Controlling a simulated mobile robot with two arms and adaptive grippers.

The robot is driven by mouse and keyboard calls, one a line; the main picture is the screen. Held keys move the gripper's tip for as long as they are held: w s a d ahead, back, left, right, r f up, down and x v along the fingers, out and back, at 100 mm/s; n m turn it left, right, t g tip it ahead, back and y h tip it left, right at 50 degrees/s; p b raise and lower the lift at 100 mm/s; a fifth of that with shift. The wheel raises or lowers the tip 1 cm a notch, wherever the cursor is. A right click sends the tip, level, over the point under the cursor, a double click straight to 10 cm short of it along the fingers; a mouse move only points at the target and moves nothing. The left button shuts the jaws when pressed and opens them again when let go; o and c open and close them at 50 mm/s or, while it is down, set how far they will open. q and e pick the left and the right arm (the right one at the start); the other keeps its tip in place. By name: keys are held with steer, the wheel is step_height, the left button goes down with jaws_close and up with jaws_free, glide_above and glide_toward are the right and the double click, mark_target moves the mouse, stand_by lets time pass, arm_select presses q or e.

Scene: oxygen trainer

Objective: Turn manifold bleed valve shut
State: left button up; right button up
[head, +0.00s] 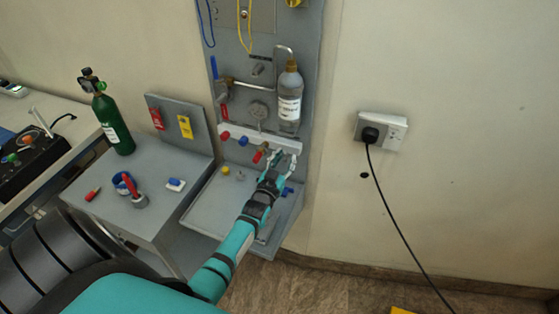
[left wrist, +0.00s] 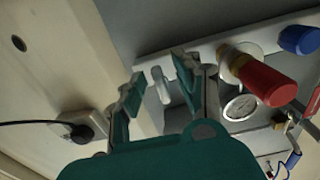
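The white manifold bar (head: 262,138) runs across the grey wall panel, with red and blue knobs on it. It also shows in the left wrist view (left wrist: 228,37). My left gripper (head: 284,158) is at the bar's right end, with its fingers spread. In the left wrist view, a small pale lever-like piece (left wrist: 160,86), seemingly the bleed valve, sits between the open fingers (left wrist: 160,75). I see a gap on its left side; contact on the right cannot be told. In the head view the gripper hides this piece. My right gripper is not in view.
A red knob (left wrist: 264,82) and a gauge (left wrist: 240,106) are close beside the fingers in the wrist view. A clear bottle (head: 290,98) hangs above the bar. A grey tray (head: 208,208) lies below. The wall to the right holds a socket (head: 394,132) with a black cord.

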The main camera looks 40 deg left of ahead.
arm_select(q)
steer(key=v, duration=1.1)
steer(key=shift+s, duration=0.25)
steer(key=s+d+f+m+g+h, duration=0.2)
steer(key=s+d+m+g+h, duration=0.15)
steer(key=s+d+g, duration=0.4)
steer(key=s+d+r+m+g+h, duration=0.1)
steer(key=s+d+g, duration=0.2)
steer(key=s, duration=0.5)
steer(key=s+d+r+g, duration=0.1)
steer(key=s+d+g, duration=0.3)
steer(key=s, duration=0.4)
step_height(320, 180, down, 27)
steer(key=b, duration=0.3)
steer(key=s+a+f+g+b, duration=0.2)
steer(key=s+a+f, duration=0.1)
steer(key=s+f, duration=1.4)
step_height(320, 180, down, 4)
steer(key=shift+s+r, duration=0.1)
steer(key=shift+s, duration=0.3)
